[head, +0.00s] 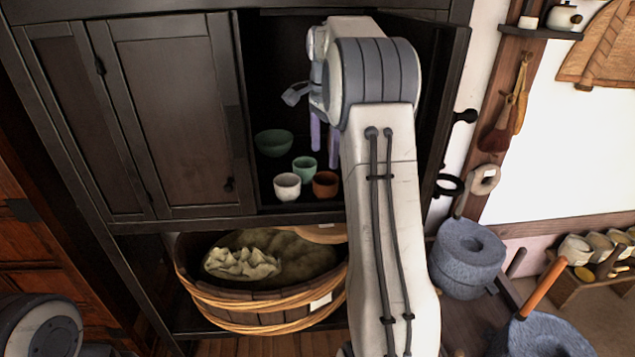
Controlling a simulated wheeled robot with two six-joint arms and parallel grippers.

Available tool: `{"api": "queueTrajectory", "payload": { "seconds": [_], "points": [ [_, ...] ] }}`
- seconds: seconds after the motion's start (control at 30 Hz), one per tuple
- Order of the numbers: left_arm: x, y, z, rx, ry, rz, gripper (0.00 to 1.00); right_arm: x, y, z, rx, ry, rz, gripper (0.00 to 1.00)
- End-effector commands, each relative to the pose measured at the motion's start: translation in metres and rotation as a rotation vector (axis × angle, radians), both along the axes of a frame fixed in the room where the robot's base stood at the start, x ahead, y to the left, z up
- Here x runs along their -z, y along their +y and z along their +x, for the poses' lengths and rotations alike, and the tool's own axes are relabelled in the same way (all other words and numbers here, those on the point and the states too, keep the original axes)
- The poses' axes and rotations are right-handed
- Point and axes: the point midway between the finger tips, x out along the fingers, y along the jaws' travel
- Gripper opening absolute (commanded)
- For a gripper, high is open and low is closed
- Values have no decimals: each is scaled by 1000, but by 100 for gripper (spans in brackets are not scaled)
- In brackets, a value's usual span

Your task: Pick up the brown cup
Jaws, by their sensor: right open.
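The brown cup (325,184) stands upright on the shelf inside the open dark cabinet, at the right of a small group of cups. A white cup (287,187) stands to its left, and a green cup (305,168) stands behind and between them. My right gripper (325,158) reaches into the cabinet with its two purple fingers apart and pointing down. It is open and empty, above and slightly behind the brown cup. My right arm covers the shelf to the right of the cup. My left gripper is not in view.
A green bowl (274,143) sits farther back on the shelf. The closed cabinet door (172,110) bounds the opening on the left, and the open door (446,110) stands on the right. A large basket (262,317) sits below. Grey millstones (468,258) stand to the right.

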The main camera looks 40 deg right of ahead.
Motion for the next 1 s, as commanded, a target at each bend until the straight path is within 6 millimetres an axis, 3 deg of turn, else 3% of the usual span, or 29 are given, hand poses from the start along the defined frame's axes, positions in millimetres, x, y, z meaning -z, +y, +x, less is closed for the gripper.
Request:
{"api": "queueTrajectory", "payload": {
  "seconds": [0.1,0.8,1.0],
  "points": [
    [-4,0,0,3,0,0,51,9,-9,-2,22,2,0,100],
    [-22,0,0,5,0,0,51,95,-7,-2,18,1,0,100],
    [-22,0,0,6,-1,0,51,103,-7,-1,18,-1,-1,100]
  ]
}}
